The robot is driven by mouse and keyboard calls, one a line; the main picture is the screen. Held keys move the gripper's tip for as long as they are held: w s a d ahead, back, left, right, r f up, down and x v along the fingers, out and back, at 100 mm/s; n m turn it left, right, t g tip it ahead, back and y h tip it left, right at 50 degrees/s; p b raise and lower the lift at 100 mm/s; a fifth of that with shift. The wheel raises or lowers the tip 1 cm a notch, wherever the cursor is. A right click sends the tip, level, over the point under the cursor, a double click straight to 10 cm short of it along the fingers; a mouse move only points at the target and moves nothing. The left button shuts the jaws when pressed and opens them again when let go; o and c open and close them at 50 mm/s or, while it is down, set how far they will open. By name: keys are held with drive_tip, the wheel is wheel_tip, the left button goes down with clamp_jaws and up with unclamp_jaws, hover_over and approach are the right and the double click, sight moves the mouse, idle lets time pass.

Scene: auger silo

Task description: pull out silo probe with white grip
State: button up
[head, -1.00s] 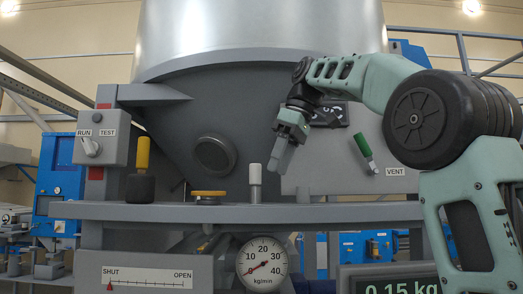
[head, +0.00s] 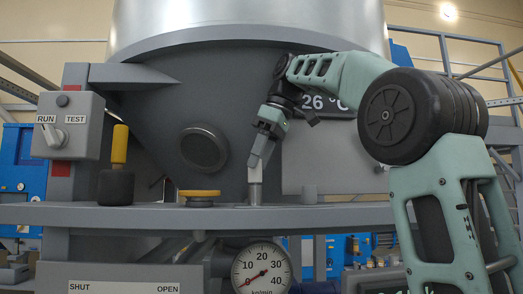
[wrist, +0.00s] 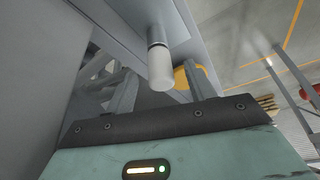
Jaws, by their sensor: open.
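The silo probe with the white grip (wrist: 160,66) stands upright on the grey ledge under the silo. My gripper (head: 256,160) points down at the top of the probe. In the wrist view its two fingers are spread to either side of the white grip, with the grip's end in the gap between them. Whether a finger touches it cannot be told.
On the ledge (head: 350,214) left of the probe are a yellow cap (head: 199,193) and a yellow-handled dark plug (head: 118,165). A RUN/TEST switch box (head: 69,124) hangs further left. A dial gauge (head: 262,268) is below the ledge. The silo's sloped wall stands behind.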

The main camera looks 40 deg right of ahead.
sight(252, 172)
drive_tip(key=shift+x, duration=2.6)
drive_tip(key=shift+c, duration=0.3)
drive_tip(key=c, duration=1.1)
drive_tip(key=shift+p, duration=0.3)
drive_tip(key=shift+r+p, duration=0.7)
drive_tip(key=shift+r, duration=0.05)
clamp_jaws()
drive_tip(key=shift+r+p, duration=1)
drive_tip(key=shift+r, duration=2.4)
drive_tip(key=shift+d, duration=0.1)
